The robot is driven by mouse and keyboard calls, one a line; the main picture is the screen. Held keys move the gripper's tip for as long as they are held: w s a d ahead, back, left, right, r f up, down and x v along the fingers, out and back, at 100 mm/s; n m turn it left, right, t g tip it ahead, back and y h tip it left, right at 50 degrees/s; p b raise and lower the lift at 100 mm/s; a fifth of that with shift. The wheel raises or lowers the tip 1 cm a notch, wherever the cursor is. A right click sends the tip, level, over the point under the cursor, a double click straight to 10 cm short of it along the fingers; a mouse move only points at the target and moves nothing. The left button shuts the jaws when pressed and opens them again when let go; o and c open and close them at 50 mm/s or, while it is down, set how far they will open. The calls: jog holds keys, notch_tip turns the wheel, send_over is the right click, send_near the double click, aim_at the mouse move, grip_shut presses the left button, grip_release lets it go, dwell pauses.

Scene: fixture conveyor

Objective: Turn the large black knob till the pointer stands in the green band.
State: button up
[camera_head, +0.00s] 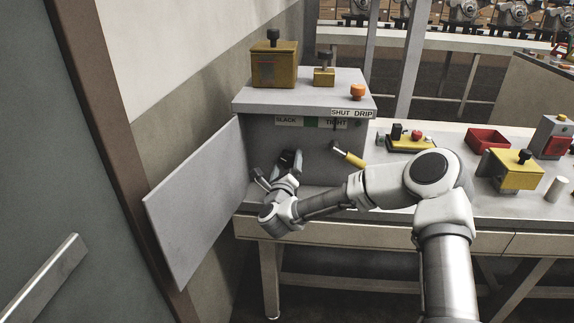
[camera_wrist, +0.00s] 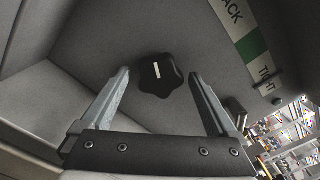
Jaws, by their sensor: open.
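The large black knob (camera_wrist: 165,82) has a lobed rim and a white mark, and sits on the inner back wall of an open grey cabinet (camera_head: 310,85). It shows partly behind my gripper in the head view (camera_head: 288,157). My gripper (camera_wrist: 159,76) is open, its fingers on either side of the knob in the wrist view; contact cannot be told. The scale strip (camera_head: 318,123) above reads SLACK and TIGHT, with a green band (camera_wrist: 252,46) between. A small dark mark, possibly the pointer, shows near the TIGHT end (camera_wrist: 277,101); I cannot tell surely.
The cabinet door (camera_head: 195,205) hangs open at the left. A yellow-handled lever (camera_head: 349,156) sticks out to the right of the knob. Yellow boxes (camera_head: 274,65) and an orange button (camera_head: 357,91) are on top. A red tray (camera_head: 487,140) is on the bench.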

jog(key=shift+w, duration=0.15)
jog(key=shift+c, duration=0.2)
jog(key=c, duration=1.3)
jog(key=shift+n, duration=0.4)
jog(key=n+b, duration=0.1)
jog(key=n, duration=0.4)
jog(key=shift+a+n+b, duration=0.1)
jog(key=shift+n+b, duration=0.3)
jog(key=n+b, duration=0.2)
jog(key=n, duration=0.3)
jog(key=shift+f, duration=0.15)
jog(key=n+b, duration=0.2)
jog(key=n, duration=0.4)
jog(key=shift+n, duration=0.3)
jog(key=n, duration=0.5)
jog(key=shift+b, duration=0.3)
jog(key=shift+n, duration=0.4)
